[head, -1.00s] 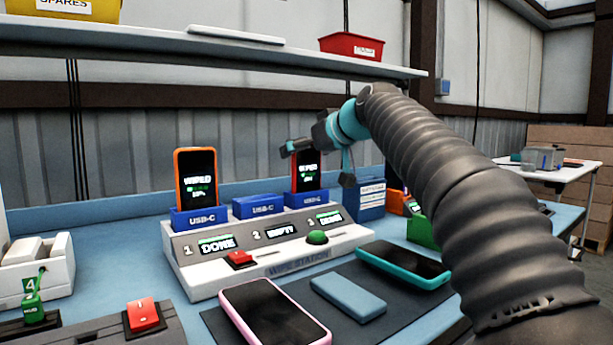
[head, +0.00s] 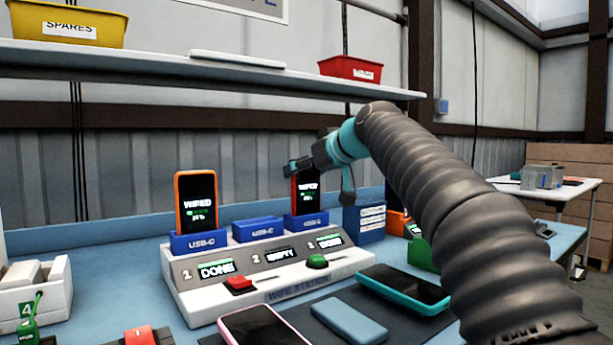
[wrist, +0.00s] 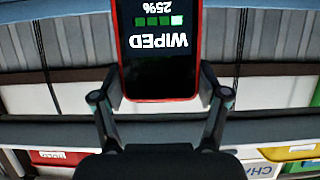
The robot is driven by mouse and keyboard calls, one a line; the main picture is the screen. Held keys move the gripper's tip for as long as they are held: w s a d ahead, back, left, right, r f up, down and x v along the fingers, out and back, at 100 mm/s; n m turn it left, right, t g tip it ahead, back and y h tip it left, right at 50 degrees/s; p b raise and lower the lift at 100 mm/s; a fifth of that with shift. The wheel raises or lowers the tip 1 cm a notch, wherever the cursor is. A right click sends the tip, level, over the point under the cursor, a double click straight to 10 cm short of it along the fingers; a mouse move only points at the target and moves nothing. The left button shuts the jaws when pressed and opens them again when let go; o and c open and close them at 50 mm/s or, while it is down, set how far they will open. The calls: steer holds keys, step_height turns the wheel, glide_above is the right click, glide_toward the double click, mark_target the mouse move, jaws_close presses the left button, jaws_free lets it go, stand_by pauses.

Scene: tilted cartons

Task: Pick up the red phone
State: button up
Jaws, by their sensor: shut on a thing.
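The red phone (head: 308,192) stands upright at slot 3, the right-hand dock of the wipe station (head: 265,262). In the wrist view the red phone (wrist: 157,55) shows upside down, its dark screen reading WIPED. My gripper (head: 300,166) is at the phone's top end. In the wrist view my gripper (wrist: 160,84) has one finger against each side edge of the phone, shut on it. The phone's lower end is at the blue dock (head: 306,222); I cannot tell whether it is still seated or slightly raised.
An orange phone (head: 196,203) stands in slot 1; the middle dock (head: 257,229) is empty. A teal-cased phone (head: 404,288), a blue slab (head: 349,319) and a pink-cased phone (head: 262,328) lie in front. A shelf (head: 210,75) with bins runs overhead.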

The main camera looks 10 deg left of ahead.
step_height(320, 180, up, 4)
steer(key=shift+d+f+p, duration=0.1)
steer(key=shift+d+p, duration=0.05)
steer(key=shift+p, duration=0.5)
steer(key=s+d+r, duration=0.2)
steer(key=d+r, duration=0.3)
steer(key=d, duration=0.4)
steer(key=shift+s+d+r, duration=0.2)
steer(key=shift+d+r, duration=0.5)
steer(key=shift+d, duration=0.35)
